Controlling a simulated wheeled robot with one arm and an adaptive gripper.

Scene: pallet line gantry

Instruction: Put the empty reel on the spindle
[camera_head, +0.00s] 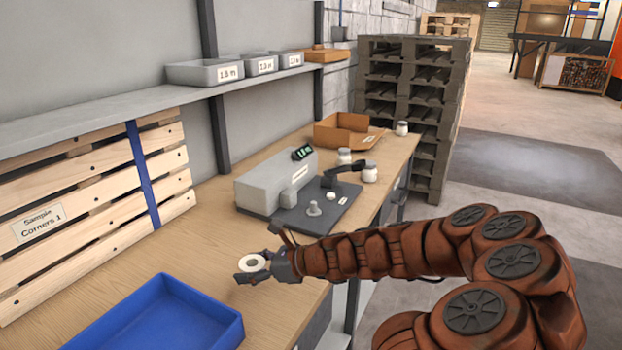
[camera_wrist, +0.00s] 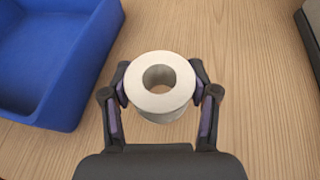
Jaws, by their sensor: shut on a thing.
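My gripper (camera_head: 257,268) is shut on a white reel (camera_head: 251,260) above the wooden bench. In the wrist view the reel (camera_wrist: 158,112) stands upright between the two fingers (camera_wrist: 160,92), its round hole facing the camera. A grey machine (camera_head: 270,183) with a small display stands farther along the bench, with a dark base plate (camera_head: 325,220) in front. A short grey post (camera_head: 314,208), which looks like the spindle, rises from the plate. The gripper and reel are nearer the camera than the post and apart from it. Whether the reel touches the bench is unclear.
A blue tray (camera_head: 232,335) lies close beside the gripper. White-lidded jars (camera_head: 370,174) and an orange-brown bin (camera_head: 335,133) stand at the bench's far end. A dark arm (camera_head: 345,172) reaches over the plate. Slatted boards (camera_head: 90,205) lean against the wall.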

